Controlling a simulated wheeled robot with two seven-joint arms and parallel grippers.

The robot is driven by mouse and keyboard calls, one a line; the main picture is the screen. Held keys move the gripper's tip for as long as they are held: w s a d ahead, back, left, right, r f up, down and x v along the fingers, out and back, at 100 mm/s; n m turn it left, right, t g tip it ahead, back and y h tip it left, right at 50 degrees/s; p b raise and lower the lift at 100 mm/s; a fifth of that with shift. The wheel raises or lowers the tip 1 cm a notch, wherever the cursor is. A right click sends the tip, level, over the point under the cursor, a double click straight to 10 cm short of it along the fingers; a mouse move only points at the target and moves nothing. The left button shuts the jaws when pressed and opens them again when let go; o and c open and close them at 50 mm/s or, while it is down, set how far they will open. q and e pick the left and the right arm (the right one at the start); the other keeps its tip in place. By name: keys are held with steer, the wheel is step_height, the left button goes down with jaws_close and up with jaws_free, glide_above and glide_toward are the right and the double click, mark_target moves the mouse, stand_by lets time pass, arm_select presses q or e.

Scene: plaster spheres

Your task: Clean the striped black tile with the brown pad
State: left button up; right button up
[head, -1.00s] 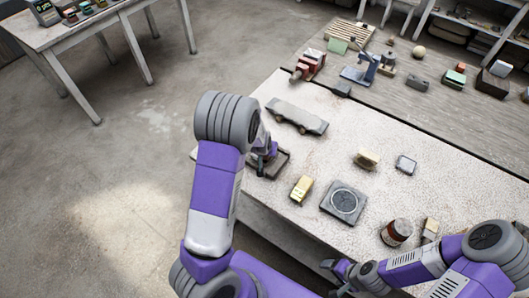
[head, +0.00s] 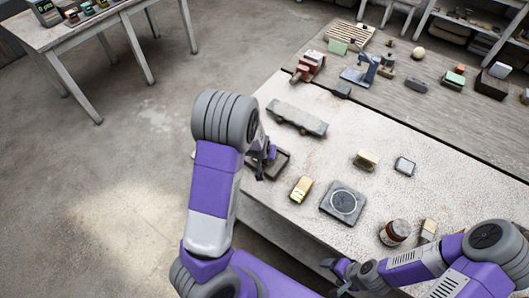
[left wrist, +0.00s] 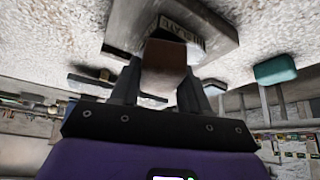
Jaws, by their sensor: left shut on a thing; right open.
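My left gripper (head: 264,160) is shut on the brown pad (left wrist: 166,62), which shows between its fingers in the left wrist view. It is low at the table's left edge, over a dark, rimmed slab or tray (head: 281,165). In the left wrist view a dark slab (left wrist: 217,38) with lettering like "SLATE" lies just beyond the pad. I take this as the black tile's place; stripes cannot be made out, and the arm hides part of it. Whether the pad touches it is unclear. My right gripper (head: 340,274) is open and empty off the table's front edge.
Near the left gripper are a long grey block (head: 297,118), a yellow block (head: 302,189) and a grey plate with a ring (head: 343,203). A tan block (head: 367,160), a small pale tile (head: 404,166) and a jar (head: 395,232) stand farther right. Bare tabletop lies between them.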

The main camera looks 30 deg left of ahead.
arm_select(q)
steer(key=shift+f, duration=0.15)
steer(key=shift+f+b, duration=0.65)
stand_by(0.4)
steer(key=shift+s+d+r, duration=0.15)
steer(key=shift+s, duration=0.3)
steer(key=shift+s+d, duration=0.15)
steer(key=shift+s, duration=0.3)
steer(key=shift+w+a, duration=0.3)
steer(key=shift+w, duration=0.6)
steer(key=shift+w+a, duration=0.25)
steer(key=shift+w, duration=0.65)
steer(key=shift+s, duration=0.15)
